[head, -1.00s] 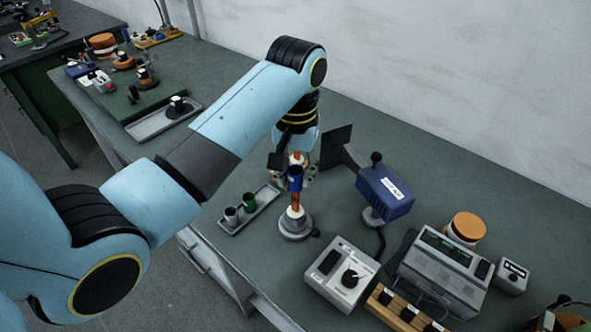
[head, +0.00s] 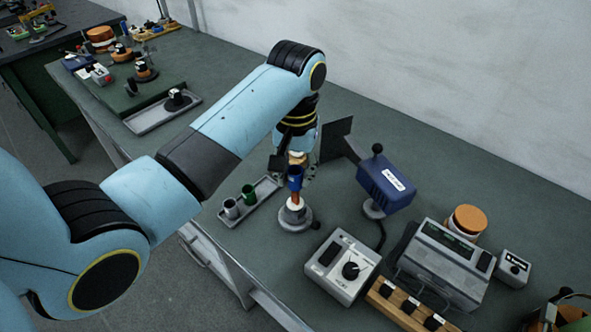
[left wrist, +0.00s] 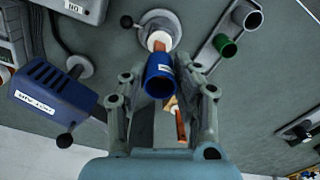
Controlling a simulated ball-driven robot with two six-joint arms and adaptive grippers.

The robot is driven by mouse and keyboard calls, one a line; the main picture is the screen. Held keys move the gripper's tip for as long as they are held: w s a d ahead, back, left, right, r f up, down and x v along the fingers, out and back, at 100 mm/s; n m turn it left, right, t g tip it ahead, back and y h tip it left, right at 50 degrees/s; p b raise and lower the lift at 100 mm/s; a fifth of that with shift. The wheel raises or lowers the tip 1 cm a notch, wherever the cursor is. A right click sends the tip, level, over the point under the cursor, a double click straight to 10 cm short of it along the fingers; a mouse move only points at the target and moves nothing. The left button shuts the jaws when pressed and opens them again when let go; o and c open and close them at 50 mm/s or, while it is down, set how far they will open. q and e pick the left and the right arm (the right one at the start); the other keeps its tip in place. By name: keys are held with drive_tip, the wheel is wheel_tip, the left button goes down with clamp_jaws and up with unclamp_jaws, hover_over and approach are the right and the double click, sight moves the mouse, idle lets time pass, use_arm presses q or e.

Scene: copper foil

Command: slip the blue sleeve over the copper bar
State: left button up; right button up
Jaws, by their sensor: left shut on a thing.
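The blue sleeve (head: 295,179) is above the grey round stand (head: 296,216), in line with the upright copper bar (head: 296,199). My left gripper (head: 295,168) is shut on the sleeve; it is partly hidden behind my wrist. In the left wrist view, the sleeve (left wrist: 160,76) is between the fingers (left wrist: 163,92), and the bar (left wrist: 159,42) runs from the stand to its far end. A copper and white piece shows past the sleeve; I cannot tell whether it is the bar's upper end. How far the sleeve is around the bar is unclear. My right gripper is not in view.
A grey tray (head: 262,202) with a grey cup (head: 231,208) and a green cup (head: 249,192) lies left of the stand. A blue box on a post (head: 386,184) and a dark panel (head: 336,139) are close on the right. A grey meter box (head: 342,266) stands in front.

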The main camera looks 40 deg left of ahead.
use_arm(q)
drive_tip(key=o, duration=0.8)
drive_tip(key=shift+c, duration=0.2)
drive_tip(key=o, duration=0.3)
drive_tip(key=shift+o, duration=0.2)
drive_tip(key=shift+r+p, duration=0.5)
drive_tip(key=shift+r, duration=0.55)
wheel_tip(320, 180, up, 7)
idle(0.7)
idle(0.5)
